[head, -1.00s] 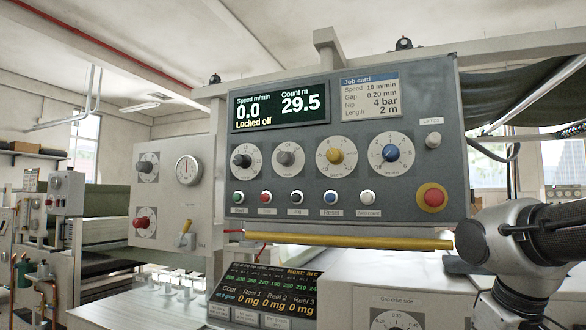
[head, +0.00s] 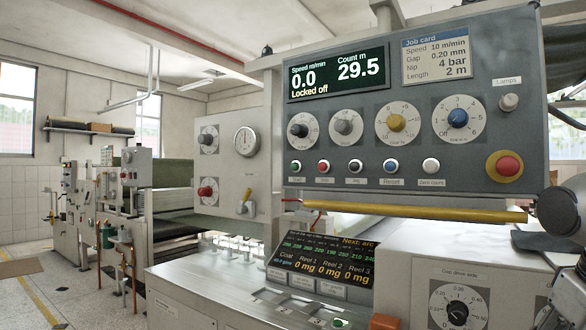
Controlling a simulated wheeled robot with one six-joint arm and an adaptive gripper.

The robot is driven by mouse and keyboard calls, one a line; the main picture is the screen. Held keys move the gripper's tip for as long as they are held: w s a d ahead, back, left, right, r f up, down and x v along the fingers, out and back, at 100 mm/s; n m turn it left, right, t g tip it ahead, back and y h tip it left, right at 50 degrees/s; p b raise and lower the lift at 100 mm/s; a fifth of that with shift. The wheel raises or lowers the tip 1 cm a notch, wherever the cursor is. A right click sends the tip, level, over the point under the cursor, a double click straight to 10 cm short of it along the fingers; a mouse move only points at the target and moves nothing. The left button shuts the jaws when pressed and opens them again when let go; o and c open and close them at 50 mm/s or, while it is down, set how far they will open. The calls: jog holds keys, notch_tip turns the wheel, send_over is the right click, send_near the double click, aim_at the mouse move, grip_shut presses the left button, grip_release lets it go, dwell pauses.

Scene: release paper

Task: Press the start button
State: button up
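The grey control panel (head: 490,120) fills the upper right of the head view. A row of small buttons runs along its lower part. The leftmost is a green button (head: 296,166); the tiny label under it appears to read Start. A red button (head: 323,166) sits just right of it. The panel display (head: 336,78) reads speed 0.0, count 29.5 and "Locked off". My gripper is not in view; only a part of my arm shows at the right edge, right of the panel and well apart from the green button.
A red stop button on a yellow ring (head: 504,167) is at the panel's lower right. A yellow bar (head: 430,209) runs below the panel. A tilted lower screen (head: 325,258) and a dial box (head: 470,290) stand beneath. Open floor lies at the left.

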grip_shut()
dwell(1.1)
